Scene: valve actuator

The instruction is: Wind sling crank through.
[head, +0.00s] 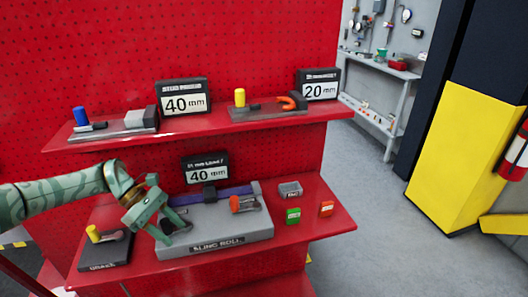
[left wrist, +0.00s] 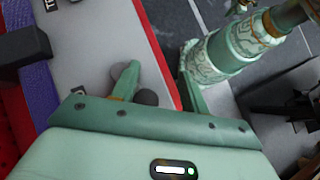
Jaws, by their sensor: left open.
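The sling roll unit (head: 215,238) is a grey base on the lower red shelf, with a purple strap (head: 232,190) across its back; the strap also shows in the left wrist view (left wrist: 32,62). An orange and dark lever (head: 246,204) sits on its right part. My left gripper (head: 177,228) is open over the unit's left front part and hides what lies under it. In the left wrist view a grey rounded arm with a dark knob (left wrist: 147,97), apparently the crank, shows between the fingers, closer to the left finger. Contact cannot be told. My right gripper is not seen.
A dark block with a yellow knob (head: 93,233) stands left of the unit. Green (head: 293,215) and orange (head: 326,208) small boxes and a grey tray (head: 290,189) stand right of it. The upper shelf (head: 225,128) overhangs behind. Open floor (head: 370,190) lies right.

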